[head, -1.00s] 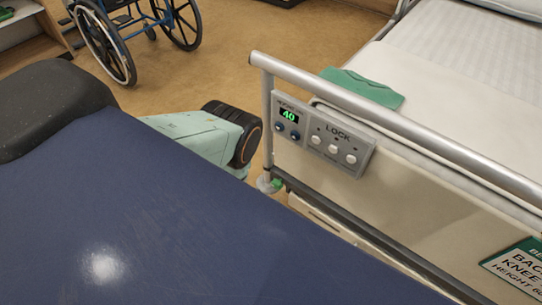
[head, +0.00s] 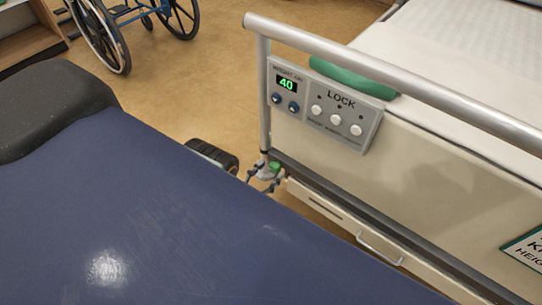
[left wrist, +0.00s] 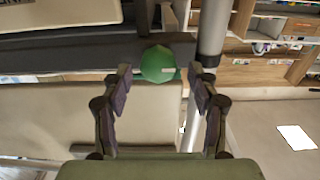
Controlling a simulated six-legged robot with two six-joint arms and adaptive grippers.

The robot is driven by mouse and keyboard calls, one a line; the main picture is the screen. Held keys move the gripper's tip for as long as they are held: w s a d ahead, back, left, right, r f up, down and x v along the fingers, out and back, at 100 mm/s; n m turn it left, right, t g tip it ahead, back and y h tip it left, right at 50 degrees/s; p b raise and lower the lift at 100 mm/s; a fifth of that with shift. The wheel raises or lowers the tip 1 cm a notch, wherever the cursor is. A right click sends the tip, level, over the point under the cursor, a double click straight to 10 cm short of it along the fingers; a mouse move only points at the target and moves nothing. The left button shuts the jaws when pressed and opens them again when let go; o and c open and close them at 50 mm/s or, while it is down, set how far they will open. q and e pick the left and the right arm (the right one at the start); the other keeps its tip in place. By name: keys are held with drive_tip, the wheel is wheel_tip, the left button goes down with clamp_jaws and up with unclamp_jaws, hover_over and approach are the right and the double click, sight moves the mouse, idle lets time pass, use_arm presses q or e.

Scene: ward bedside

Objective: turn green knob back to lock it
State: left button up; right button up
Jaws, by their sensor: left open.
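The green knob (head: 274,167) sits low on the bed's corner post, below the side rail, and is small in the head view. In the left wrist view the green knob (left wrist: 159,64) is large, with a pale mark on its right side. My left gripper (head: 264,179) is open at the knob, mostly hidden behind the dark blue surface in the head view. In the left wrist view the fingers of my left gripper (left wrist: 160,80) stand on either side of the knob, with a gap showing on each side. My right gripper is not in view.
The bed rail (head: 400,85) carries a control panel (head: 324,104) reading 40, with LOCK buttons. A drawer with a handle (head: 380,248) is below it. A dark blue surface (head: 150,220) fills the lower left. A wheelchair (head: 125,25) stands behind on open floor.

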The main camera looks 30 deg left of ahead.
use_arm(q)
drive_tip(key=shift+w+d, duration=0.15)
drive_tip(key=shift+w, duration=0.55)
drive_tip(key=c, duration=1.1)
drive_tip(key=shift+c, duration=0.2)
